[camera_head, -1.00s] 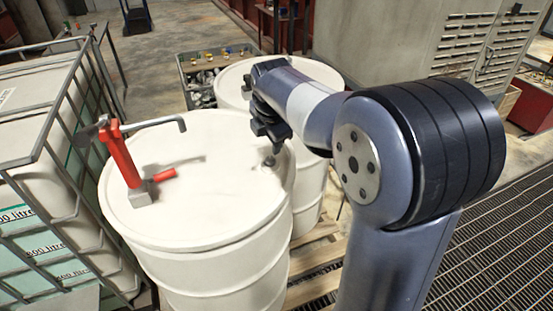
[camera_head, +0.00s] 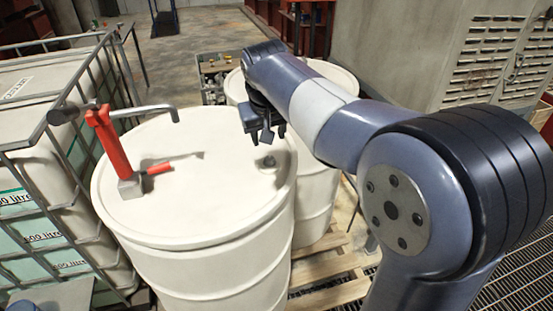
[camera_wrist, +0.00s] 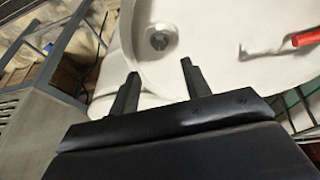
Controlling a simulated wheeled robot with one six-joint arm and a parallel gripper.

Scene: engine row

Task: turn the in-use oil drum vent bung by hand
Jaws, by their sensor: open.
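The white oil drum (camera_head: 215,205) with a red hand pump (camera_head: 112,145) on its lid stands at the centre left. Its vent bung (camera_head: 268,162) is a small dark grey fitting on the lid near the right rim. The bung also shows in the wrist view (camera_wrist: 159,39), beyond the fingertips and set in a grey recess. My gripper (camera_head: 262,138) hangs just behind and above the bung, apart from it. In the wrist view its two fingers (camera_wrist: 158,70) are spread with nothing between them.
A second white drum (camera_head: 318,190) stands close behind on a wooden pallet (camera_head: 325,275). A caged white tank (camera_head: 50,165) is at the left. A crate of parts (camera_head: 213,75) and a grey louvred cabinet (camera_head: 415,55) stand behind. The pump spout (camera_head: 150,109) reaches over the lid.

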